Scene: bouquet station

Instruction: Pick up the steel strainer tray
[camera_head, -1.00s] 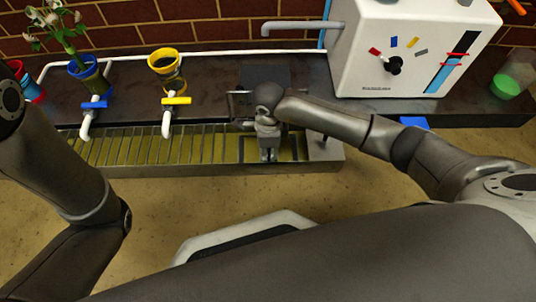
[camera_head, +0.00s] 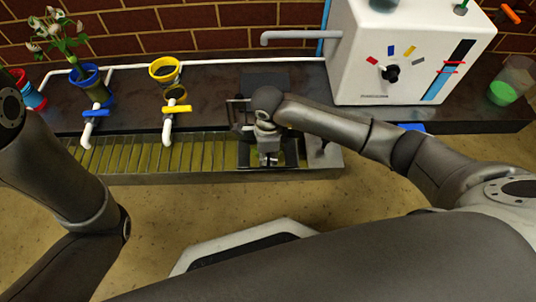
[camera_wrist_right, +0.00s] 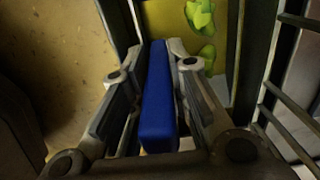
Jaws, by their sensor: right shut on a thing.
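My right gripper (camera_head: 268,157) is over the right end of the drain trough, pointing down. In the right wrist view its fingers (camera_wrist_right: 157,62) are shut on a blue bar-shaped handle (camera_wrist_right: 158,105). The steel strainer tray (camera_head: 239,113) shows as a dark metal frame around the gripper, partly hidden by my wrist. The handle appears to belong to it. Dark rails (camera_wrist_right: 288,122) show on the right of the wrist view. My left arm comes in at the left, but its gripper is out of view.
Yellow-green trough (camera_head: 150,155) with slats runs along the counter front. Green leaves (camera_wrist_right: 200,16) lie in it. Blue (camera_head: 87,76) and yellow (camera_head: 164,70) ringed holders with taps stand behind. A white dispenser (camera_head: 365,60) stands at the back right. A pipe (camera_head: 300,36) reaches over the counter.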

